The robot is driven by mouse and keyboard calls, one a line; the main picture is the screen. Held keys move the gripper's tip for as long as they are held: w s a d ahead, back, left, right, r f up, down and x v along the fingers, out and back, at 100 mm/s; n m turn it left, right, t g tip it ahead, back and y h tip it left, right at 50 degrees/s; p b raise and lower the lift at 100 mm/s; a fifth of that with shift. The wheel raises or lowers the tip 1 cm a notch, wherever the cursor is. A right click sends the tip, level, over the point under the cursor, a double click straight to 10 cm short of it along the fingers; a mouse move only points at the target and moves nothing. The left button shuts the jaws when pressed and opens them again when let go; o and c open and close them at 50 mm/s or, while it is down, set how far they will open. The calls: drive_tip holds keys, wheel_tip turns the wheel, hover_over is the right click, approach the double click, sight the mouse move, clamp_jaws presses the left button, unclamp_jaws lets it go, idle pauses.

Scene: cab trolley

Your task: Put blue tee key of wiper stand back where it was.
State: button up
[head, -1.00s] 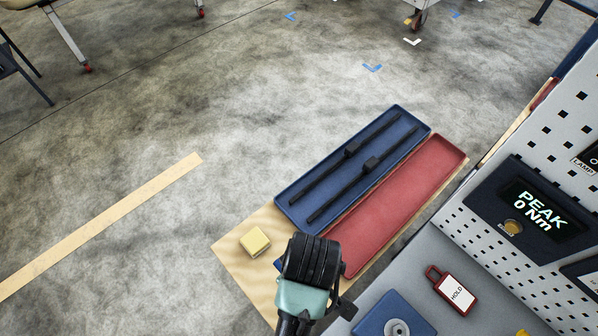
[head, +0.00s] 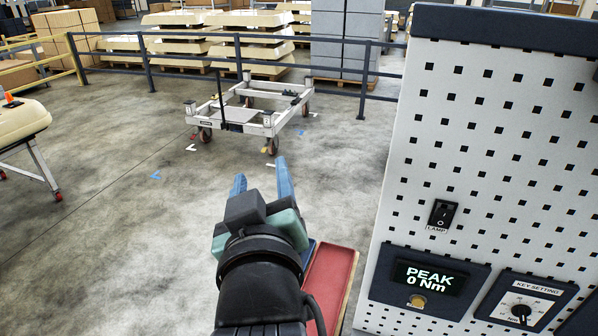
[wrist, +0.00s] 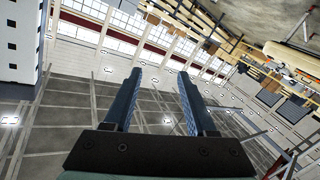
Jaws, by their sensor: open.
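My gripper (head: 262,180) is raised in the middle of the head view, with its two blue fingers apart and nothing between them. In the wrist view the open fingers (wrist: 159,100) point towards the far building wall and ceiling, with empty space between them. I cannot see a blue tee key or a wiper stand in either current view.
A red tray (head: 330,280) lies below and right of my gripper, partly hidden by my arm. A pegboard panel (head: 480,150) with a lamp switch (head: 441,215), a PEAK display (head: 428,278) and a key setting dial (head: 522,308) stands close on the right. A white trolley (head: 250,115) stands on open floor ahead.

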drive_tip(key=s+d+r+m+t, duration=0.1)
drive_tip(key=s+r+m+t, duration=0.1)
drive_tip(key=r, duration=0.6)
drive_tip(key=s+d+r+m+t+h, duration=0.1)
drive_tip(key=s+r+t, duration=0.3)
drive_tip(key=r, duration=0.5)
drive_tip(key=s+d+r+m+t+h, duration=0.1)
drive_tip(key=s+r+t, duration=0.3)
drive_tip(key=r, duration=0.5)
drive_tip(key=shift+s+d+r+m, duration=0.2)
drive_tip(key=shift+s+d+m, duration=0.5)
drive_tip(key=shift+d+m, duration=0.15)
